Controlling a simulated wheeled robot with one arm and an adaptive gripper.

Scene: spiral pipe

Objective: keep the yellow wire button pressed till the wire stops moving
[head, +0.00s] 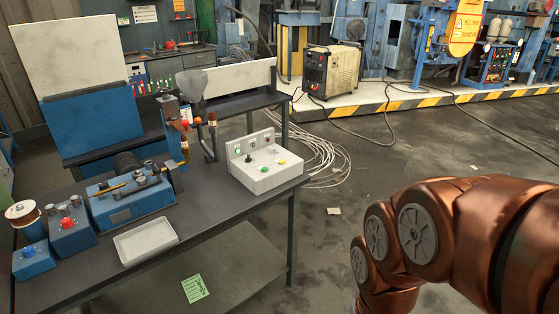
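A light grey control box (265,180) stands on the near workbench, toward its right end. A small yellow button (282,162) is on the sloped top of the box, near its right side. A spool wound with copper-coloured wire (21,213) stands at the left end of the bench. A blue machine (130,205) with a metal shaft across its top stands between the spool and the box. My copper-coloured arm fills the lower right, well away from the box. My gripper is out of view, and nothing is seen touching the button.
Small blue boxes with a blue knob (28,252) and a red knob (66,222) stand at the bench's left. An empty white tray (146,240) lies in front of the machine. The floor (330,255) between bench and arm is mostly clear, with cables (318,155) behind the bench.

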